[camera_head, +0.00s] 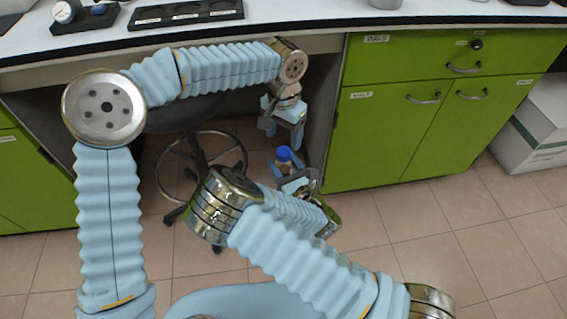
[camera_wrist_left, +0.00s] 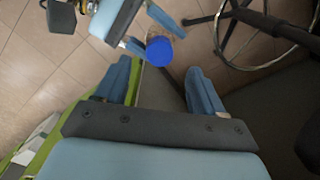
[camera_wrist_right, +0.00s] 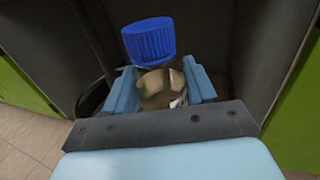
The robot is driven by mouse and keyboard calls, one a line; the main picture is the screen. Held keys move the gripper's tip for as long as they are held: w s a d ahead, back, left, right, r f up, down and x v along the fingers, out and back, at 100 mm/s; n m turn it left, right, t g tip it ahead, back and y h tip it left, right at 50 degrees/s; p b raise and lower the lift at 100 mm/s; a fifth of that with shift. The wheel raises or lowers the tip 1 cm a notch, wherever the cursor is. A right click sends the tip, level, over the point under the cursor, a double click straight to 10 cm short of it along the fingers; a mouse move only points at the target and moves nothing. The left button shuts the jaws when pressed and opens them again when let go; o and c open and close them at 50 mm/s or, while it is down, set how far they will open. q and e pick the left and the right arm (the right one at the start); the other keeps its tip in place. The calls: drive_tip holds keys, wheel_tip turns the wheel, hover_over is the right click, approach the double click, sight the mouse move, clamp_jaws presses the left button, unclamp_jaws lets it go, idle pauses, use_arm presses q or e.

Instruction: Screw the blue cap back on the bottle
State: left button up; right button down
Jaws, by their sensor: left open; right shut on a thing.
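The bottle (camera_wrist_right: 158,88) is small, with brownish contents and a pale label patch. My right gripper (camera_wrist_right: 165,85) is shut on its body, one finger on each side. The ribbed blue cap (camera_wrist_right: 148,42) sits at the bottle's top and looks slightly tilted in the right wrist view; I cannot tell how tightly it is seated. In the head view the cap (camera_head: 283,153) is just below my left gripper (camera_head: 284,138), which points down. In the left wrist view the cap (camera_wrist_left: 159,51) shows beyond and between the open fingers (camera_wrist_left: 160,68), touching neither.
Both grippers work in front of the knee space under the white bench (camera_head: 290,22). Green cabinets (camera_head: 430,125) stand close on the right. A wheeled stool base (camera_head: 200,165) is behind and left. A black tray (camera_head: 187,12) lies on the bench.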

use_arm(q)
wheel_tip(320, 180, up, 7)
drive_tip(key=shift+f, duration=0.2)
drive_tip(key=s+a+f+n+g+h, duration=0.15)
drive_tip(key=s+f, duration=0.25)
drive_tip(key=f, duration=0.5)
drive_tip(key=s+a+f+h, duration=0.1)
drive_tip(key=s+a+f, duration=0.3)
drive_tip(key=f, duration=0.5)
drive_tip(key=s+a+f+n+g+h, duration=0.1)
drive_tip(key=s+a+f+h, duration=0.1)
drive_tip(key=s+f, duration=0.5)
drive_tip(key=s+a+f+n+t, duration=0.1)
drive_tip(key=s+a+f+n, duration=0.1)
drive_tip(key=a+f+n, duration=0.1)
drive_tip(key=s+a+f+n+t, duration=0.2)
drive_tip(key=s+a+f+n, duration=0.1)
drive_tip(key=f, duration=0.5)
drive_tip(key=shift+s+a+n, duration=0.3)
drive_tip(key=shift+a+n, duration=0.35)
drive_tip(key=shift+a, duration=0.25)
